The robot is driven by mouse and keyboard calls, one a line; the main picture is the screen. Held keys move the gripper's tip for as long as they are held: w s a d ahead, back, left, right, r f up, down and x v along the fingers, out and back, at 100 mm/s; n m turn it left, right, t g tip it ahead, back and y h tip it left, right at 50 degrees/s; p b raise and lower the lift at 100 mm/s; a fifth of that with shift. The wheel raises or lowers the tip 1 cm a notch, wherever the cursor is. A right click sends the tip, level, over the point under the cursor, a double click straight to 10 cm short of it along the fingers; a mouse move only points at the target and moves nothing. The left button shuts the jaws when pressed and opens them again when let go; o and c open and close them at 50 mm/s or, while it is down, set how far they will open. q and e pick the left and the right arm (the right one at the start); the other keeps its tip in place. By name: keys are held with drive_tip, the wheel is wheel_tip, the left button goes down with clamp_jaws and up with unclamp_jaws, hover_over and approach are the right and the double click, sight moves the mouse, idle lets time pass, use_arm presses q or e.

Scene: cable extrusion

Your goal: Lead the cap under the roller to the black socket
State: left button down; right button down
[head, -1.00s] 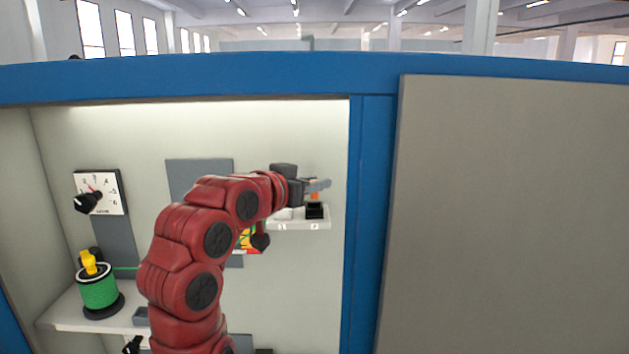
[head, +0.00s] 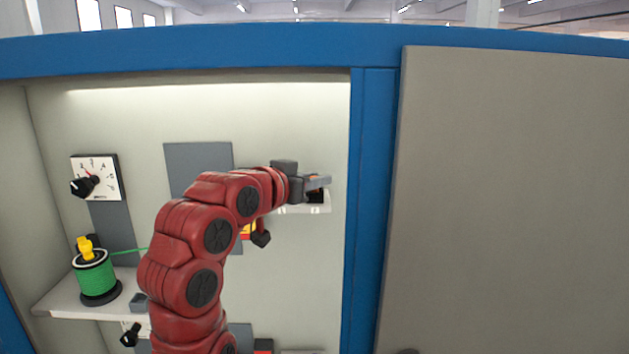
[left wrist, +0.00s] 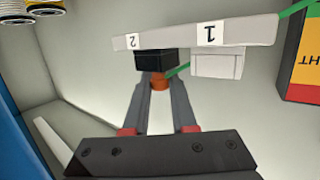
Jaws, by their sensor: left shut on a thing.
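My left gripper (head: 318,183) is shut on the orange cap (left wrist: 160,82), which also shows as a small orange patch in the head view (head: 314,178). The cap is right at the black socket (left wrist: 155,63), marked 2; whether it touches or is inside I cannot tell. The black socket also shows just below the fingers in the head view (head: 317,197). A white socket (left wrist: 216,66), marked 1, sits beside it. The green cable (left wrist: 183,69) runs from the cap behind the socket ledge. The roller cannot be made out; my left arm covers much of the panel. My right gripper is out of view.
A green spool (head: 95,277) with a yellow top stands on a shelf (head: 60,298) at left. A dial (head: 95,178) hangs above it. The blue cabinet frame (head: 372,200) and a grey door (head: 500,200) bound the bay at right.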

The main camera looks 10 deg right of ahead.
use_arm(q)
drive_tip(key=shift+f, duration=0.15)
drive_tip(key=c, duration=0.6)
unclamp_jaws()
drive_tip(key=shift+c, duration=0.2)
drive_tip(key=shift+s+a+b, duration=0.25)
drive_tip(key=shift+b, duration=0.2)
drive_tip(key=b+v, duration=0.6)
drive_tip(key=v, duration=1)
drive_tip(key=shift+s+a+r, duration=0.25)
drive_tip(key=shift+a, duration=0.05)
